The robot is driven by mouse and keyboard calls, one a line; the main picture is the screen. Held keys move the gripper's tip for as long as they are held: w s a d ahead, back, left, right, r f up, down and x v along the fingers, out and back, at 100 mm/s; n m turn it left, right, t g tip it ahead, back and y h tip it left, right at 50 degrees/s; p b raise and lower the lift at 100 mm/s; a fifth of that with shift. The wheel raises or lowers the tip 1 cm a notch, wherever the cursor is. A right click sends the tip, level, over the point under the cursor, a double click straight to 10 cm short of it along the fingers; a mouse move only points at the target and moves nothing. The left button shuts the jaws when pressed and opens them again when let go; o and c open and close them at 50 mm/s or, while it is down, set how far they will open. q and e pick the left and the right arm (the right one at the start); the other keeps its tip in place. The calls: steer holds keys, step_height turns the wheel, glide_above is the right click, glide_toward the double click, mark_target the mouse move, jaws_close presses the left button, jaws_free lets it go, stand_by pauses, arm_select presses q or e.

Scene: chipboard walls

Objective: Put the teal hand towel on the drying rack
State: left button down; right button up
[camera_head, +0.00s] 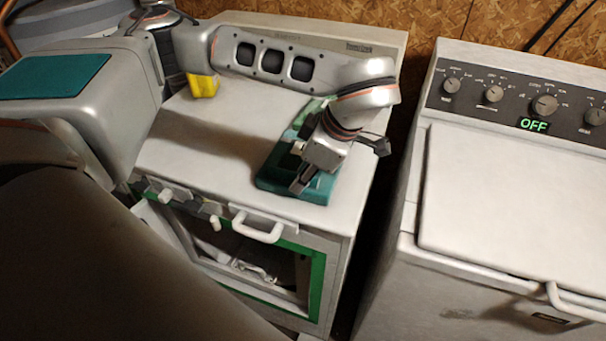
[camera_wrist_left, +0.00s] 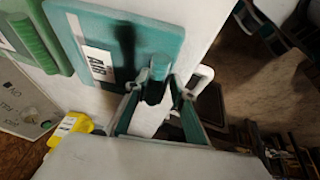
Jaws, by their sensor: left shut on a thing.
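A flat teal hand towel (camera_head: 318,190) lies near the front right of the white appliance top. In the left wrist view the teal towel (camera_wrist_left: 150,45) is square and carries a white label. My left gripper (camera_head: 301,182) reaches down over it from above. In the left wrist view its fingertips (camera_wrist_left: 160,82) are closed at the towel's near edge. The gripper hides part of the towel in the head view. My right gripper is in neither view. I cannot make out a drying rack for certain.
A green striped item (camera_wrist_left: 35,40) lies beside the towel. A yellow item (camera_head: 203,85) stands towards the back left. The white top (camera_head: 215,165) is clear left of the towel. Below it is an opening with a green frame (camera_head: 317,285). A white machine (camera_head: 510,200) stands right, across a dark gap.

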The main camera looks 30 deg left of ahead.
arm_select(q)
steer(key=c, duration=2.1)
jaws_free()
steer(key=shift+f, duration=0.15)
steer(key=o, duration=0.4)
